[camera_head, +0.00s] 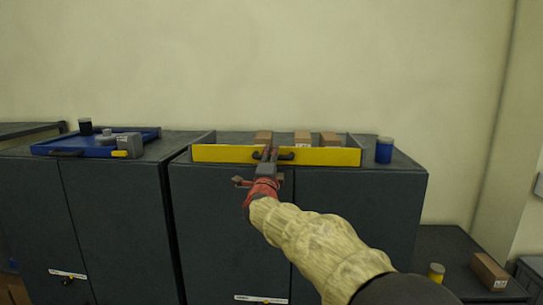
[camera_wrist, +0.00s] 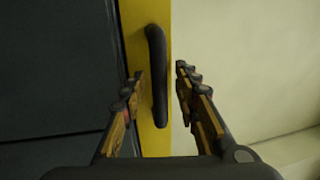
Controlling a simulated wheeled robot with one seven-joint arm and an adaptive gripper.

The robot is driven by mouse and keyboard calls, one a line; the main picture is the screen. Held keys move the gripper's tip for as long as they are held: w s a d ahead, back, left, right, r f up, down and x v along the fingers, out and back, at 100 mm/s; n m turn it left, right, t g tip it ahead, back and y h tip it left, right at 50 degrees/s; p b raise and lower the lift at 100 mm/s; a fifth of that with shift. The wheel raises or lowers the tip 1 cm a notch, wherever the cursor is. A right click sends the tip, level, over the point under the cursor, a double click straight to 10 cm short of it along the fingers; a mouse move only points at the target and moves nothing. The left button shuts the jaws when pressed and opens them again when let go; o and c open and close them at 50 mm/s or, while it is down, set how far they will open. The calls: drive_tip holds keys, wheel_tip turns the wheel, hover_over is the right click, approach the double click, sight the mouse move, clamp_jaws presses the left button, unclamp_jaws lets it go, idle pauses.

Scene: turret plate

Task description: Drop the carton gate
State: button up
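The carton gate is a yellow upright panel (camera_head: 225,153) along the front of a dark cabinet top in the head view. It stands upright, with brown cartons (camera_head: 302,137) behind it. A dark handle (camera_head: 287,155) is on its front face. In the wrist view the yellow panel (camera_wrist: 155,60) runs top to bottom and the black handle (camera_wrist: 156,65) is between my fingers. My gripper (camera_wrist: 160,85) is open, one finger on each side of the handle, with a visible gap on the right. In the head view my gripper (camera_head: 268,155) covers part of the gate and handle.
A blue tray (camera_head: 50,148) with grey items stands on the left cabinet. A blue jar (camera_head: 384,150) stands just right of the gate. A yellow jar (camera_head: 436,272) and a carton (camera_head: 489,271) sit on a lower surface at right.

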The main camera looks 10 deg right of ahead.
drive_tip(key=shift+w, duration=0.1)
drive_tip(key=shift+c, duration=0.9)
clamp_jaws()
